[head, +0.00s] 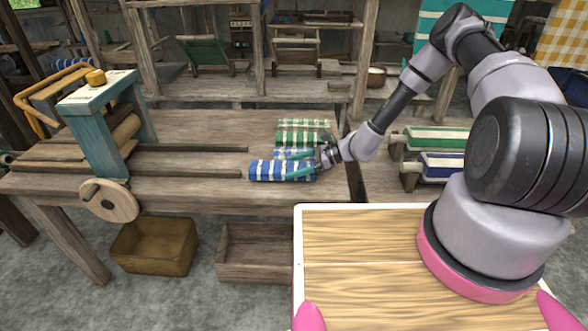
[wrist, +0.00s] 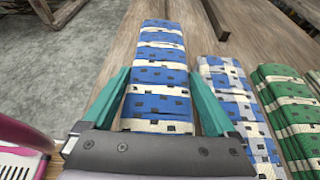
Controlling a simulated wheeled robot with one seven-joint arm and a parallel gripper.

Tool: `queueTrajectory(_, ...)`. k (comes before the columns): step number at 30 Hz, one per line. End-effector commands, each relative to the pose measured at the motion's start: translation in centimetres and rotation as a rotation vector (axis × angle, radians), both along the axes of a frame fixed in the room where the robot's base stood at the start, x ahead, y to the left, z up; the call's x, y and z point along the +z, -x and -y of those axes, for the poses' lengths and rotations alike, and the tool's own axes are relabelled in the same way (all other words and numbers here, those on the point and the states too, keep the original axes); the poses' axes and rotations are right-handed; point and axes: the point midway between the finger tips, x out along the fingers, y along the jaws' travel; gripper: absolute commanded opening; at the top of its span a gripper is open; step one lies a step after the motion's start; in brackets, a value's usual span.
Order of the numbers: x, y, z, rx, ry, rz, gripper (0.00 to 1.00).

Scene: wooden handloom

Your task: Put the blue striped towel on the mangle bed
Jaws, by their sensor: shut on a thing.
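A folded blue and white striped towel (head: 265,171) is at the front of the wooden bench. My gripper (head: 290,168) is shut on it; in the wrist view, its teal fingers (wrist: 157,85) lie along both long sides of the towel (wrist: 160,50). I cannot tell whether the towel touches the bench. The mangle (head: 92,120) stands at the left, with a teal frame, a wooden roller and a round handwheel. Its wooden bed (head: 62,158) appears to lie low under the roller, partly hidden by the frame.
A second blue and white cloth (wrist: 232,100) lies close to the right of the held towel, with a green striped cloth (head: 302,130) beyond it. Two dark rails (head: 190,148) run along the bench towards the mangle. The bench between them and around them is clear.

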Motion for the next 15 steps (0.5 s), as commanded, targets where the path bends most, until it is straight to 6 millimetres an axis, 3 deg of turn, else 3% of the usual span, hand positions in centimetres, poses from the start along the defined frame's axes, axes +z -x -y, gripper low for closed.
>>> queueTrajectory(3,-1.17,0.01,-0.03,-0.001,-0.001,-0.001,0.32)
queueTrajectory(13,-1.43,0.01,-0.03,0.000,-0.001,-0.001,0.32)
queueTrajectory(14,-1.43,0.00,-0.01,0.000,0.000,0.000,1.00)
queueTrajectory(15,-1.41,-0.01,-0.01,0.000,0.000,0.000,1.00)
